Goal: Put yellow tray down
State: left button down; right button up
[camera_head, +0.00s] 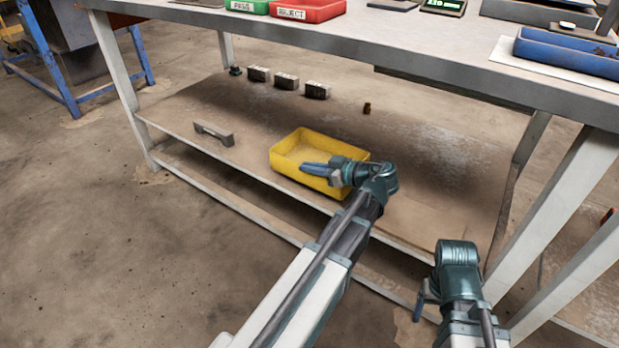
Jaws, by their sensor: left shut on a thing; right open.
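The yellow tray (292,148) is at the front edge of the bench's lower shelf (190,110). It looks level and empty. I cannot tell whether its base touches the shelf or is slightly above it. My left gripper (318,170) is shut on the tray's near wall, and hides part of its near right side. My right gripper (424,298) is open and empty, low in front of the shelf and away from the tray.
A grey handle-shaped part (214,133) lies left of the tray. Several small dark blocks (286,81) and a small brown piece (367,108) stand further back. The shelf right of the tray is clear. The bench top (420,50) overhangs, with red (307,11) and blue (570,52) trays.

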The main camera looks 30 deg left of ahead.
aim_at(310, 185)
pick_arm(q)
jog(key=shift+f+b, duration=1.9)
jog(key=shift+r, duration=0.15)
jog(key=c, duration=1)
grip_release()
jog(key=p+v, duration=0.3)
jog(key=v, duration=0.7)
jog(key=shift+d+r+p, duration=0.2)
jog(key=shift+d+p, duration=0.1)
jog(key=shift+p, duration=0.05)
jog(key=shift+s+d+r, duration=0.1)
jog(key=shift+d, duration=0.55)
